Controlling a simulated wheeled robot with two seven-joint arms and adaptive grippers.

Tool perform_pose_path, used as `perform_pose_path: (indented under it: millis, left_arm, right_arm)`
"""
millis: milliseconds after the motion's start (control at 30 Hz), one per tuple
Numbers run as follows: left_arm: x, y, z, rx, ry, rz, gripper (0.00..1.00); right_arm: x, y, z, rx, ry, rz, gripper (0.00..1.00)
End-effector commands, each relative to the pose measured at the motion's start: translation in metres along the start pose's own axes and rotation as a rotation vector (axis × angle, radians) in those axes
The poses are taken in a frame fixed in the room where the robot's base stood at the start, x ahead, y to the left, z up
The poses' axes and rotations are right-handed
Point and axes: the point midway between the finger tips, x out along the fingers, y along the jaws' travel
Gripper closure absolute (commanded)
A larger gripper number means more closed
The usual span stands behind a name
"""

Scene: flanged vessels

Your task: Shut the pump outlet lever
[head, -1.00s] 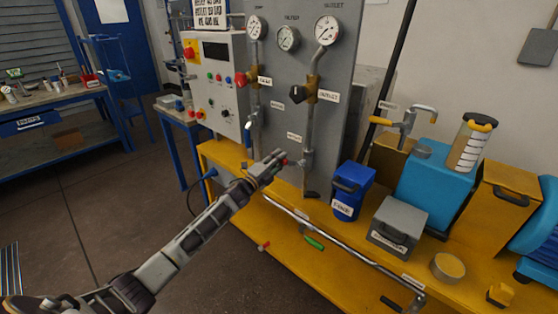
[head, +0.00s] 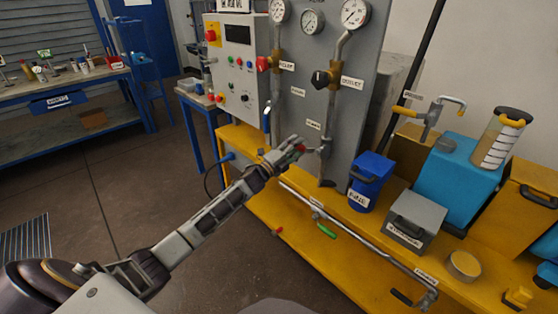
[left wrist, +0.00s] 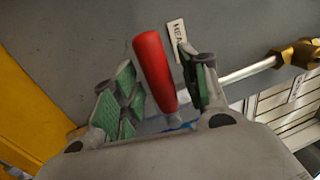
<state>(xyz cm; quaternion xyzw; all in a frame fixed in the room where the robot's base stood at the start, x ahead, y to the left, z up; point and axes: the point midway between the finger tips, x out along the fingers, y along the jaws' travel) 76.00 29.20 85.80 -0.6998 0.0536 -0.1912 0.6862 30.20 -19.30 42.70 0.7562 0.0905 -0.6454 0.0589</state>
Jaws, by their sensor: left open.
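My left gripper (head: 290,150) is at the lower part of the grey panel, by the foot of the right-hand pipe. It also shows in the left wrist view (left wrist: 155,95), its two green-padded fingers open. A lever with a red grip (left wrist: 154,70) stands between the fingers, leaning slightly, and they do not close on it. I cannot read a label that names this lever as the pump outlet. A white label (left wrist: 178,40), partly hidden, is beside it. My right gripper is out of view.
The right-hand pipe has a black-handled brass valve (head: 322,78); the left-hand one has a red-handled valve (head: 263,64) and a blue lever (head: 267,119). A blue bin (head: 370,178) and grey box (head: 412,220) stand right on the yellow bench. A rail pipe (head: 350,238) runs along its front.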

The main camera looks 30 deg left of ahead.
Motion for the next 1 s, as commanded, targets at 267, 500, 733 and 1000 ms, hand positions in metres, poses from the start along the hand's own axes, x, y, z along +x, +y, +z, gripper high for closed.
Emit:
perform_pose_path:
  millis: [267,500,733,1000]
  left_arm:
    - [-0.021,0.0,0.0,0.0,0.001,0.0,0.56]
    - [-0.04,0.001,0.0,0.0,0.001,0.0,0.56]
    - [-0.058,0.0,0.0,0.001,0.001,0.0,0.56]
    - [-0.079,0.001,0.0,0.0,0.001,0.001,0.56]
  right_arm:
    - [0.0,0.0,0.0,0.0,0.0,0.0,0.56]
    - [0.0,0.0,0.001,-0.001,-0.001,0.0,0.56]
    - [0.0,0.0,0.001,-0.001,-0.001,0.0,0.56]
    - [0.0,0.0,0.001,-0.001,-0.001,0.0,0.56]
